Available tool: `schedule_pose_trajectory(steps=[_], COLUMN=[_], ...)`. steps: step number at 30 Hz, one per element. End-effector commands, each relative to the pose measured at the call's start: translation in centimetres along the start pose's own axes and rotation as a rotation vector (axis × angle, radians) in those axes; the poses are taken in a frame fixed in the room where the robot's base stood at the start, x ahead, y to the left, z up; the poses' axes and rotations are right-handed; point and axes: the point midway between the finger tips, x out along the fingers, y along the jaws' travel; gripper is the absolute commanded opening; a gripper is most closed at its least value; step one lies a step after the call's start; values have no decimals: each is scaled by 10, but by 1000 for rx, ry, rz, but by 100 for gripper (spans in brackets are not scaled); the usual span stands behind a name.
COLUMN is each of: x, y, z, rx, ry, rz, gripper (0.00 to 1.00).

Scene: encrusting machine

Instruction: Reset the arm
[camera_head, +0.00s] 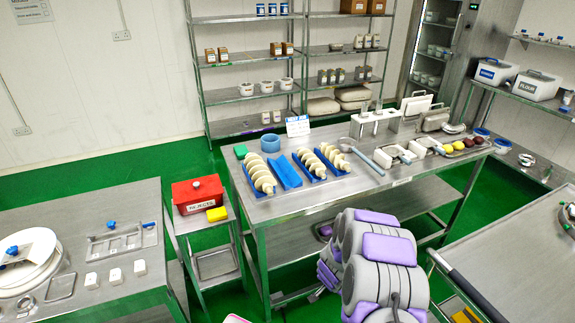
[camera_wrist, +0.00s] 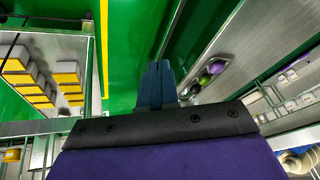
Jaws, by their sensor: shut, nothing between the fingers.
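My arm, grey with purple pads, rises at the lower middle of the head view, folded in front of the long steel table (camera_head: 330,190). My gripper (camera_wrist: 157,66) shows in the wrist view as two dark blue fingers pressed together, with nothing between them. It hangs over the green floor (camera_wrist: 130,60). In the head view the fingertips are hidden or too small to make out.
A red rejects box (camera_head: 197,194) sits on a small stand at left. Another steel table (camera_head: 510,245) is at right. In the wrist view, yellow-and-white boxes (camera_wrist: 28,80) are at left.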

Motion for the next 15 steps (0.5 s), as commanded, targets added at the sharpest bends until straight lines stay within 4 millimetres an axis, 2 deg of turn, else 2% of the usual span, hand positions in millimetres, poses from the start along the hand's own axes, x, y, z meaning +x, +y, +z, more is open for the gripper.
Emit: schedule_pose_trajectory(steps=[1, 6, 11, 15], x=[-19, -80, -142, -195], y=[-15, -52, -72, -77], z=[-3, 4, 13, 25], rx=[-14, -83, -163, -241], ry=[-20, -107, -184, -246], rz=[-42, -157, -240, -288], gripper=[0, 0, 0, 0])
